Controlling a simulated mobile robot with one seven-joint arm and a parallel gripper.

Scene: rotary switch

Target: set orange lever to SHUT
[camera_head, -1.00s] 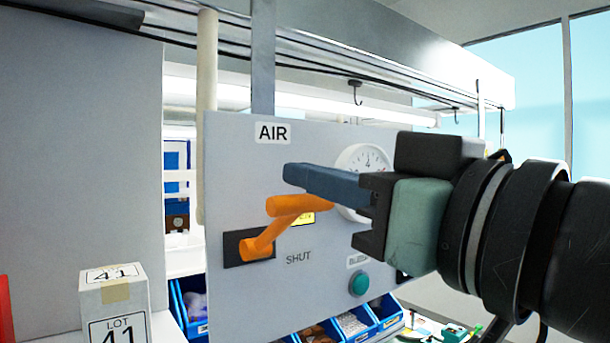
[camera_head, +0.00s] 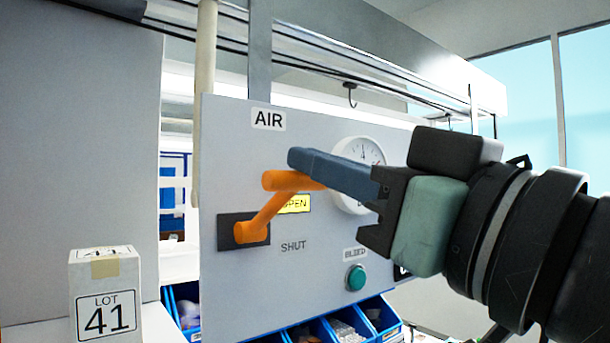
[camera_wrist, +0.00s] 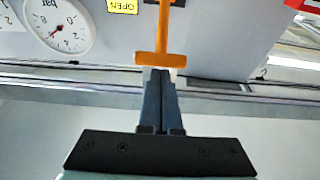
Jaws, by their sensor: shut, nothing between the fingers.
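The orange lever (camera_head: 268,212) is mounted on a dark plate (camera_head: 230,232) on the grey AIR panel. It slants up and right, its handle bar close to the yellow OPEN label (camera_head: 295,203). The printed word SHUT (camera_head: 293,246) is lower right of the lever's base. My gripper (camera_head: 297,160) is shut and empty, its blue fingers just above the handle and partly overlapping it. In the wrist view, the handle bar (camera_wrist: 160,60) lies right at the tips of my gripper (camera_wrist: 160,73); whether they touch is unclear.
A round gauge (camera_head: 345,200) is partly hidden behind my fingers. A green BLEED button (camera_head: 356,278) is low on the panel. A LOT 41 box (camera_head: 105,296) stands at lower left. Blue bins (camera_head: 300,330) sit under the panel, and a rail with hooks (camera_head: 350,95) runs above.

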